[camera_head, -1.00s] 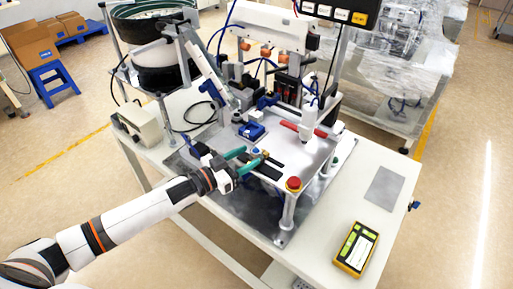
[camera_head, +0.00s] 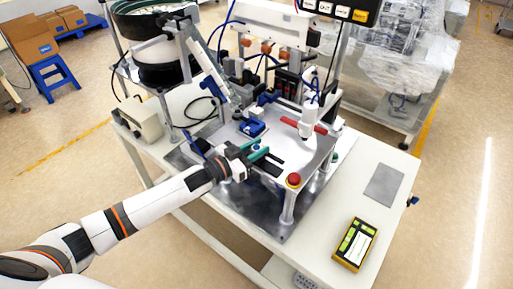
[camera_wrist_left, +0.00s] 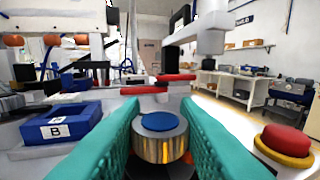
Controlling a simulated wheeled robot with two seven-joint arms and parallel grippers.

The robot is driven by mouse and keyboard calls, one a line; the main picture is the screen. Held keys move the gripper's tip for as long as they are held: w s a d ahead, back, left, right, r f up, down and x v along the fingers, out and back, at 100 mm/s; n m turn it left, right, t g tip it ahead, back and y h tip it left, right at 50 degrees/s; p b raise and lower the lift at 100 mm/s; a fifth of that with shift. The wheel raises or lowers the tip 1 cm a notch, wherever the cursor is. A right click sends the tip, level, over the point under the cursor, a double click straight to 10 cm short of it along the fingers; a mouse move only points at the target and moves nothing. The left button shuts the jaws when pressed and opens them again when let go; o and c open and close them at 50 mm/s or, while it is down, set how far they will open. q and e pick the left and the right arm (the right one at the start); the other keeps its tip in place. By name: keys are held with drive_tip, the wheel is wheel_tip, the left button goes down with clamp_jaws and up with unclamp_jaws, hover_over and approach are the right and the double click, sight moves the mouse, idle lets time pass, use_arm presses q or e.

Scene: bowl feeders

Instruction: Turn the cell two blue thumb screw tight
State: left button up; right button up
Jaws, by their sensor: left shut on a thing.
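The thumb screw has a blue top and a knurled brass-coloured body (camera_wrist_left: 160,140). It stands upright between the teal fingers in the left wrist view, and its blue cap (camera_head: 256,147) shows small in the head view. My left gripper (camera_head: 261,153) reaches in from the left over the front of the fixture plate and is shut on the screw, one finger on each side. The screw's lower end and its seat are hidden. My right gripper is not in view.
A blue block marked B (camera_wrist_left: 62,124) sits left of the fingers. A red emergency button (camera_head: 293,180) is at the plate's front right corner. Red bars (camera_head: 318,129) and a white cylinder (camera_head: 307,122) stand behind. A yellow handheld meter (camera_head: 355,246) lies on the table.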

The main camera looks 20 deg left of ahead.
use_arm(q)
drive_tip(key=shift+a+m+g+h+b, duration=0.1)
drive_tip(key=shift+m+g+h+b, duration=0.3)
drive_tip(key=shift+h+b, duration=0.1)
drive_tip(key=shift+w+m+g+h+b, duration=0.15)
drive_tip(key=shift+m+g+h+b, duration=0.65)
drive_tip(key=shift+m+g+h, duration=0.2)
drive_tip(key=m+g+h+b, duration=0.2)
drive_tip(key=g, duration=0.1)
drive_tip(key=shift+f+m+g+h, duration=0.1)
drive_tip(key=shift+m+g+h, duration=0.2)
drive_tip(key=shift+m+g, duration=0.1)
drive_tip(key=shift+m+g+h+b, duration=0.7)
drive_tip(key=shift+m+g+b, duration=0.45)
drive_tip(key=shift+g, duration=0.45)
drive_tip(key=o, duration=0.9)
drive_tip(key=shift+o, duration=0.2)
